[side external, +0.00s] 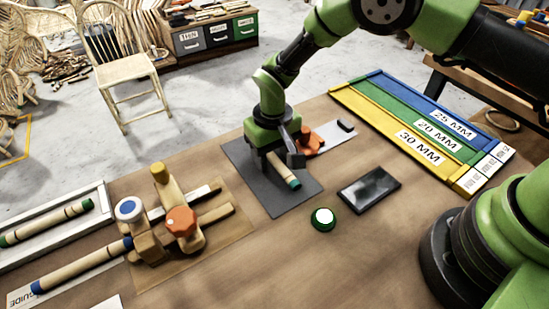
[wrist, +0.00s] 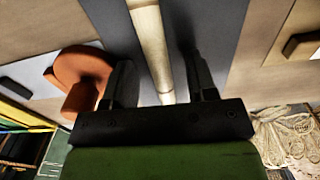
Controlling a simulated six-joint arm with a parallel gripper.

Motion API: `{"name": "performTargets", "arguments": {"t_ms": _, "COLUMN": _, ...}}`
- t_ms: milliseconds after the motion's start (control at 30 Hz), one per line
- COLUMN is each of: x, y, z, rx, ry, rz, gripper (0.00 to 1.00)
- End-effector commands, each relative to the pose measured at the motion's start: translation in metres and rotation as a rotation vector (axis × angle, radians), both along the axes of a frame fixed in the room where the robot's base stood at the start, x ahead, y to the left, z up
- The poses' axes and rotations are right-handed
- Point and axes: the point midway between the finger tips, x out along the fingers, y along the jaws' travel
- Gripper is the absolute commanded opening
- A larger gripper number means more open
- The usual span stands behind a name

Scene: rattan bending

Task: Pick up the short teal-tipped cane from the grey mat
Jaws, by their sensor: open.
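The short cane (side external: 285,173) with a teal tip lies on the grey mat (side external: 295,203), partly hidden by my gripper in the side view. My gripper (side external: 282,158) is low over the mat, above the cane. In the wrist view the pale cane (wrist: 152,45) runs lengthwise between the two black fingers of my gripper (wrist: 160,85), which stand apart on either side of it. A gap shows between the cane and each finger. The teal tip is not in the wrist view.
An orange clamp (side external: 309,143) on a light plate stands just behind the mat, close to my gripper. A dark tablet (side external: 369,189) and a green-rimmed white button (side external: 323,218) lie at right. A bending jig (side external: 160,225) holds a blue-tipped cane at left. Coloured trays (side external: 425,130) lie at back right.

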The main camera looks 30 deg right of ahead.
Motion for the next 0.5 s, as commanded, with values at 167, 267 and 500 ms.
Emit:
{"name": "performTargets", "arguments": {"t_ms": 167, "x": 0.0000, "y": 0.0001, "z": 0.0004, "rx": 0.000, "ry": 0.000, "rz": 0.000, "gripper": 0.34}}
{"name": "performTargets", "arguments": {"t_ms": 267, "x": -0.0001, "y": 0.0001, "z": 0.0004, "rx": 0.000, "ry": 0.000, "rz": 0.000, "gripper": 0.11}}
{"name": "performTargets", "arguments": {"t_ms": 500, "x": -0.0001, "y": 0.0001, "z": 0.0005, "rx": 0.000, "ry": 0.000, "rz": 0.000, "gripper": 0.00}}
